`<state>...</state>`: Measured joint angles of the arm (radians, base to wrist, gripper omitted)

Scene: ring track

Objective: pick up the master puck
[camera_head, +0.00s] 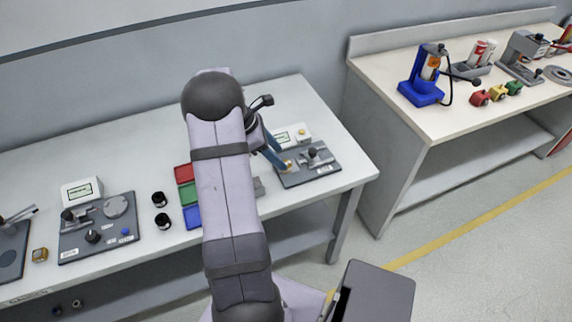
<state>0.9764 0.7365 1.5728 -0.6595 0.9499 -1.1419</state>
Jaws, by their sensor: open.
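My gripper (280,160), with blue fingers, is open at the right part of the long white table. Its fingertips are at the left side of a dark grey fixture plate (322,172) that carries a clamp with a black knob. A small brass-coloured round piece (288,166) shows right at the fingertips; it may be the master puck, but it is too small to be sure. I cannot tell whether the fingers touch it or stand around it. My arm hides part of the table to the left of the fixture.
A white display box (291,136) stands behind the fixture. Another fixture plate (97,228) is farther left. A second bench (440,118) stands at right.

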